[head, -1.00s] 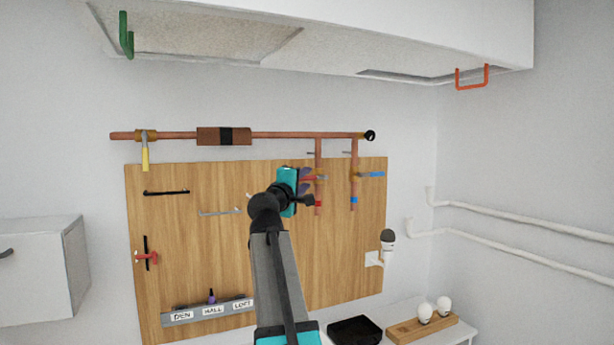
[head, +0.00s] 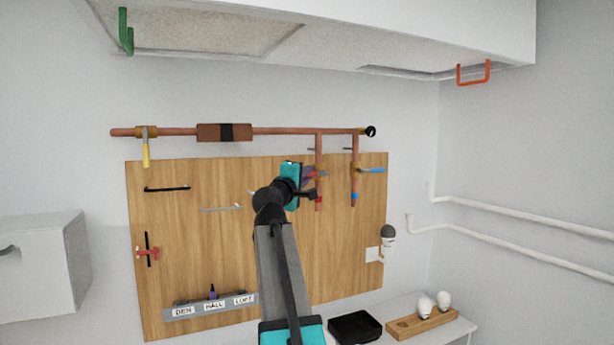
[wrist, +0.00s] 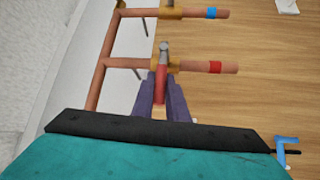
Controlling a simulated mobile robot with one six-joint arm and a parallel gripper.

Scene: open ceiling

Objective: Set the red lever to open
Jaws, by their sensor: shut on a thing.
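The red lever (wrist: 161,80) sits on a brass valve (wrist: 173,66) of the copper pipe with the red band (wrist: 215,67). In the wrist view it stands across the pipe, its grip between my purple fingers. My gripper (wrist: 162,100) is shut on it. In the head view my gripper (head: 307,177) is at the red-banded pipe (head: 319,188), and my wrist hides part of the board to its left. Only a bit of the red lever (head: 318,174) shows there.
The blue lever (head: 372,170) sticks out rightward from the neighbouring pipe (head: 354,183). A yellow lever (head: 146,155) hangs at the left end of the horizontal copper pipe (head: 285,132). A wooden board (head: 225,260) stands behind.

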